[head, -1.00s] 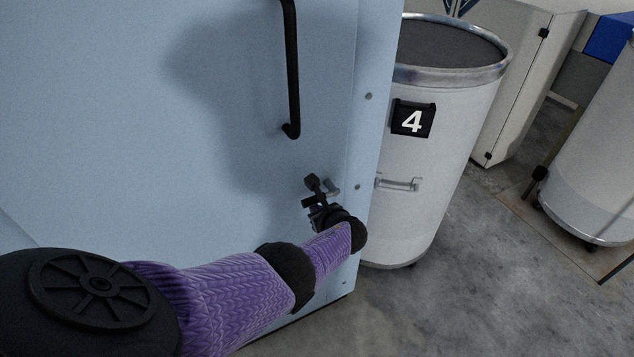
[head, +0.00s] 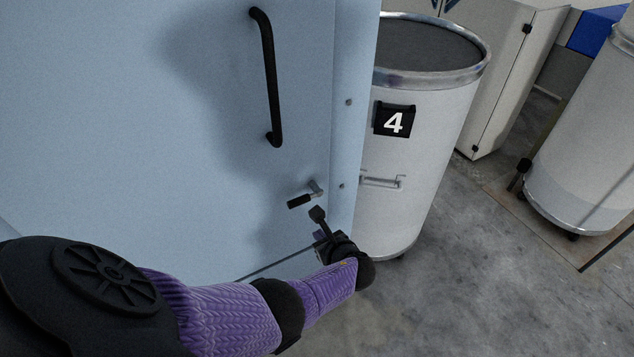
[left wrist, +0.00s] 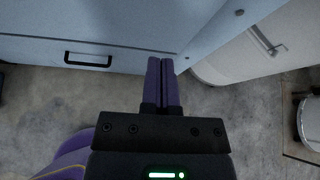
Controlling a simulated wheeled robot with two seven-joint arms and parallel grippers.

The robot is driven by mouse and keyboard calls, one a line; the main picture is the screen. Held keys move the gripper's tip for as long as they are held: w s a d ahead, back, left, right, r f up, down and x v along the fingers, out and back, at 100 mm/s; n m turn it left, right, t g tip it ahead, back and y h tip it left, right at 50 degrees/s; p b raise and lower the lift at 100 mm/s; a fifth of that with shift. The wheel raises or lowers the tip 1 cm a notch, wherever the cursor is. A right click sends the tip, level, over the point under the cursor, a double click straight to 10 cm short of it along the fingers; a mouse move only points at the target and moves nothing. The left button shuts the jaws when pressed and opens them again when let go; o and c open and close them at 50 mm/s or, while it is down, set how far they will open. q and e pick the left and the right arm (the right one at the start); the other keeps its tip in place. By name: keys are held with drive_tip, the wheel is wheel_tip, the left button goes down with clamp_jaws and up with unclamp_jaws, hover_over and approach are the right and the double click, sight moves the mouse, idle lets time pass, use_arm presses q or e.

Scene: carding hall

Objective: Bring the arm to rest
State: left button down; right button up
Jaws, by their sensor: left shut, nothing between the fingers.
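My left arm (head: 225,305) reaches in from the lower left in the head view, with a purple sleeve and black joints. Its gripper (head: 318,236) is in front of the light blue cabinet (head: 130,100), below and to the right of a small latch handle (head: 304,195). In the left wrist view the two purple fingers (left wrist: 162,85) lie side by side, shut, with nothing between them. The fingertips are near the cabinet's lower edge in that view. Whether they touch it I cannot tell. My right gripper is in neither view.
A long black bar handle (head: 268,80) stands on the cabinet front. A white drum (head: 425,150) with a number 4 plate (head: 394,120) is just right of the cabinet. Another drum (head: 590,140) is at the far right. The concrete floor (head: 470,270) between is clear.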

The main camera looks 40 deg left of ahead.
use_arm(q)
drive_tip(key=shift+f, duration=0.1)
drive_tip(key=s+d+f+n+g+h+b, duration=0.2)
drive_tip(key=s+d+f+n+h, duration=0.15)
drive_tip(key=s+f, duration=0.6)
drive_tip(key=s+d+f+n+g+h+b, duration=0.1)
drive_tip(key=s+d+f+n+h+b, duration=0.2)
drive_tip(key=s+f, duration=0.6)
drive_tip(key=s+d+f+n+h, duration=0.1)
drive_tip(key=s+f+n, duration=0.1)
drive_tip(key=s+n, duration=0.2)
drive_tip(key=s+d+f+n+g+h+b, duration=0.1)
drive_tip(key=s+f+n, duration=0.2)
drive_tip(key=s, duration=0.5)
drive_tip(key=s+d+f+n+h+b, duration=0.1)
drive_tip(key=s+f+n+h, duration=0.1)
drive_tip(key=s+n, duration=0.4)
drive_tip(key=shift+s+d+f, duration=0.25)
drive_tip(key=shift+d+f, duration=0.15)
drive_tip(key=shift+f, duration=0.25)
